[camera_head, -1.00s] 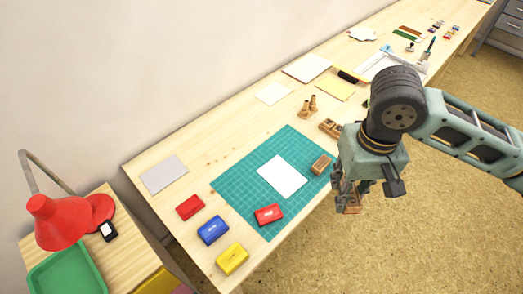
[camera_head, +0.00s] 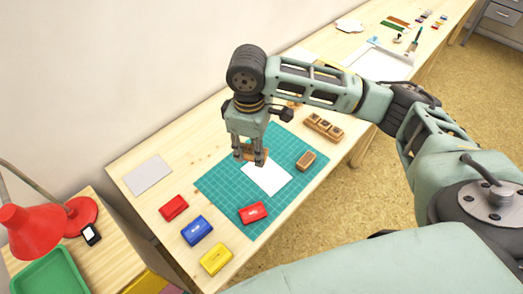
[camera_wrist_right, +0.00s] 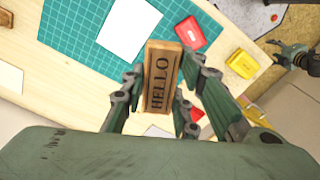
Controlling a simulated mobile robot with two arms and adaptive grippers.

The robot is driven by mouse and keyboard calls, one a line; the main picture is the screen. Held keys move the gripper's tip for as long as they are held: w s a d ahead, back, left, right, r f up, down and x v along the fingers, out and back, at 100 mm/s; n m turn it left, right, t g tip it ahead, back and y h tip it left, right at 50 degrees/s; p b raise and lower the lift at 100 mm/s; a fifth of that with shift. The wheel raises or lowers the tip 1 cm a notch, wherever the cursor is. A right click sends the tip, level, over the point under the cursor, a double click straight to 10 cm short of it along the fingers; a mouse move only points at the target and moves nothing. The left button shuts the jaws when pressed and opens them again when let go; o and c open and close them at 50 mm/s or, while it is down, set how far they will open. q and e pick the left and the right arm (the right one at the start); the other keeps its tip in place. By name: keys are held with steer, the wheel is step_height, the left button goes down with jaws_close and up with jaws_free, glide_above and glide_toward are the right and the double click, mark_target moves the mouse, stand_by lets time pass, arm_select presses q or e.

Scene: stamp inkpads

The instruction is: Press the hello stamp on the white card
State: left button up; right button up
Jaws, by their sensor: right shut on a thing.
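The wooden hello stamp (camera_wrist_right: 160,78) is a block with HELLO in dark letters, seen in the right wrist view. My right gripper (camera_head: 250,160) is shut on it; the stamp (camera_head: 256,154) shows partly between the fingers in the head view. The white card (camera_head: 268,182) lies on the green cutting mat (camera_head: 222,185). The gripper and stamp appear above the mat at the card's far left end. The card also shows in the right wrist view (camera_wrist_right: 128,28), beside the stamp. What looks like my left gripper (camera_wrist_right: 285,52) is at that view's right edge, its jaws unclear.
A red inkpad (camera_head: 253,212) lies on the mat near the card. A wooden block (camera_head: 306,160) sits right of the card. A stamp rack (camera_head: 324,126) stands behind the mat.

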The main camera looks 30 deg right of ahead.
steer(key=w+d+f+n, duration=0.3)
steer(key=w+f+n, duration=0.1)
steer(key=f+n, duration=0.2)
steer(key=n, duration=0.6)
glide_toward(263, 170)
arm_select(q)
step_height(263, 170, down, 6)
steer(key=b, duration=0.6)
steer(key=shift+w+f, duration=0.15)
arm_select(e)
step_height(263, 170, down, 6)
steer(key=shift+w+r, duration=0.1)
steer(key=shift+w, duration=0.05)
arm_select(q)
steer(key=shift+f+b, duration=0.15)
steer(key=shift+b, duration=0.15)
arm_select(e)
steer(key=shift+f, duration=0.55)
arm_select(q)
steer(key=shift+r+p, duration=0.35)
arm_select(e)
steer(key=shift+f, duration=0.15)
stand_by(1.1)
arm_select(q)
steer(key=shift+r, duration=0.1)
